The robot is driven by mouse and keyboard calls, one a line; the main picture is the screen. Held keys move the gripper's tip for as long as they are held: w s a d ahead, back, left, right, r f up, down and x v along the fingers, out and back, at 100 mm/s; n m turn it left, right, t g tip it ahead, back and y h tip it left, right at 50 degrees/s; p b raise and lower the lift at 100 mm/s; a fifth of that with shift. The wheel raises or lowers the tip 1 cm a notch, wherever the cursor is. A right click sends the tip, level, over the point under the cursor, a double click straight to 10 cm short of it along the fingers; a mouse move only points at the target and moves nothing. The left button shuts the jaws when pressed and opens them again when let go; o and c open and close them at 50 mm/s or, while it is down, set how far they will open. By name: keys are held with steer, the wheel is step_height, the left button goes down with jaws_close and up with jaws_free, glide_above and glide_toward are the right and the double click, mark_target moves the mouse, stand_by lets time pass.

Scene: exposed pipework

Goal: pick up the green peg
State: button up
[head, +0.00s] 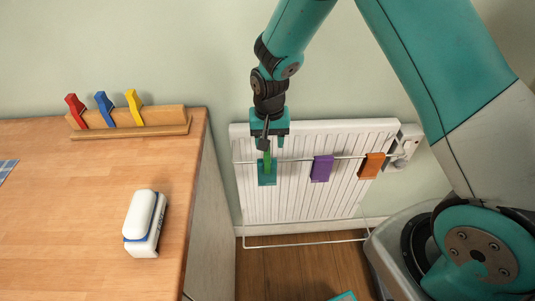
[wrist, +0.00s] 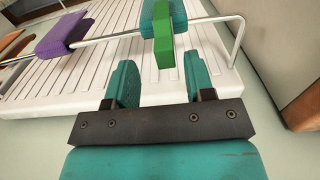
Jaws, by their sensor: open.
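The green peg (head: 267,161) is on the teal cloth (head: 266,179) that hangs over the white rail in front of the radiator. In the wrist view the green peg (wrist: 164,42) shows in front of the teal cloth (wrist: 178,14). My gripper (head: 267,141) is just above the peg in the head view, partly covering its top. In the wrist view my gripper (wrist: 160,75) is open, its two teal fingers apart and empty. The peg is ahead of the gap between them, apparently not between the fingers.
A purple cloth (head: 322,168) and an orange cloth (head: 371,165) hang further right on the rail. The radiator (head: 300,200) is close behind. At left, a wooden worktop (head: 70,215) holds a rack (head: 130,131) with red, blue and yellow pegs, and a white device (head: 144,222).

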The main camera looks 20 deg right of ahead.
mark_target(267, 158)
steer(key=f, duration=0.3)
steer(key=f+p, duration=0.1)
steer(key=shift+a+f, duration=0.3)
steer(key=shift+c, duration=0.2)
jaws_close()
